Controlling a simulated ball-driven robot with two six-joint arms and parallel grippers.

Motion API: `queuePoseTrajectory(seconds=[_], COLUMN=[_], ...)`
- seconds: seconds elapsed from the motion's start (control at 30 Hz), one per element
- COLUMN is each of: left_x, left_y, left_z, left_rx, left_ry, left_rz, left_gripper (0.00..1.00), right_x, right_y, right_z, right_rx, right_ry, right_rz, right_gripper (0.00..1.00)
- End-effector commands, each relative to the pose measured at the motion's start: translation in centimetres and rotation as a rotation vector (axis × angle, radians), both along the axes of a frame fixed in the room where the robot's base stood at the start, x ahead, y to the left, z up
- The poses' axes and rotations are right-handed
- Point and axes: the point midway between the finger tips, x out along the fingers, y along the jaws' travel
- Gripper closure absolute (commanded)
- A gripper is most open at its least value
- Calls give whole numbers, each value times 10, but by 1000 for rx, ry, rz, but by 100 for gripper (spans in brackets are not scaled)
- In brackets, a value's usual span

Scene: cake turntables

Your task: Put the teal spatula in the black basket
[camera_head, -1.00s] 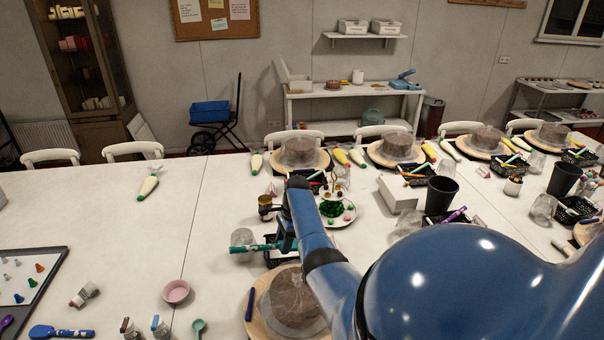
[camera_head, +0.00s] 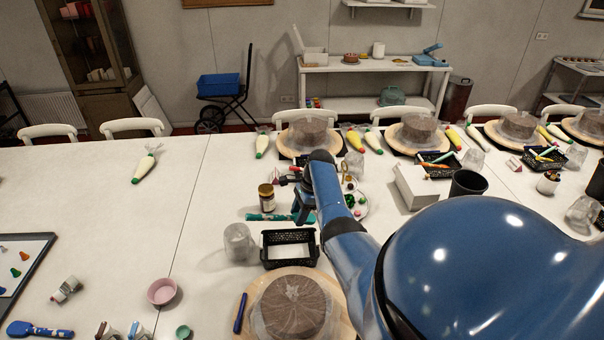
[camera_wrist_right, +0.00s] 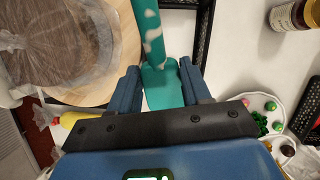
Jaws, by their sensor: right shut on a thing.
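The near basket has a pale bottom and looks empty. Its mesh wall (camera_wrist_right: 206,32) shows beside the spatula in the wrist view. My left gripper is out of view.
A clear cup (camera_head: 238,242) stands left of the basket, and a dark jar (camera_head: 266,197) stands beyond the spatula. A wrapped cake (camera_head: 291,306) on a wooden turntable lies in front of the basket. The table left of the cup is mostly clear.

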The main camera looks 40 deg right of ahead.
Motion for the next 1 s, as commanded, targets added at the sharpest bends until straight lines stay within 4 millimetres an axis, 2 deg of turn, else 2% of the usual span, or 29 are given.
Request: queuePoseTrajectory(seconds=[0.03, 0.63, 1.0], left_x=[0, 0, 0], left_y=[0, 0, 0], left_z=[-7, -56, -70], left_rx=[0, 0, 0], left_ry=[0, 0, 0], left_rz=[0, 0, 0], left_gripper=[57, 57, 57], right_x=[0, 0, 0], right_y=[0, 0, 0], right_z=[-7, -56, -70], right_rx=[2, 22, 29], right_ry=[-1, -13, -16], right_rz=[0, 0, 0], right_gripper=[83, 83, 83])
